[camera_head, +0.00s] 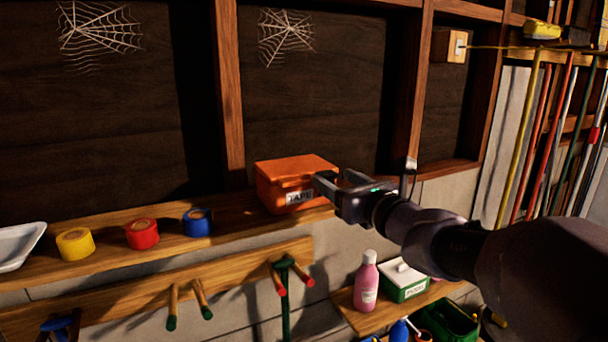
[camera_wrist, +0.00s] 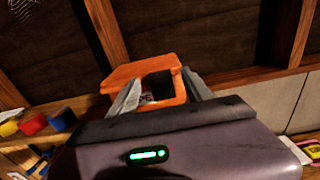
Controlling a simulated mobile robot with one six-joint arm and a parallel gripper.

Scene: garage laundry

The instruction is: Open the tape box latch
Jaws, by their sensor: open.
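The orange tape box (camera_head: 283,170) sits on the wooden shelf, its lid looking shut in the head view and a white TAPE label on its front. My gripper (camera_head: 332,180) is open at the box's right front corner, its fingers close to the label. In the wrist view the box (camera_wrist: 126,74) shows between and beyond my two fingers (camera_wrist: 162,92). A dark patch framed in orange lies between the fingers; I cannot tell what part it is. The latch cannot be made out clearly. Whether the fingers touch the box cannot be told.
Yellow (camera_head: 75,243), red (camera_head: 142,233) and blue (camera_head: 198,221) tape rolls stand left of the box on the shelf (camera_head: 120,258). A peg rail (camera_head: 130,290) runs below. A wooden post (camera_head: 229,95) rises behind.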

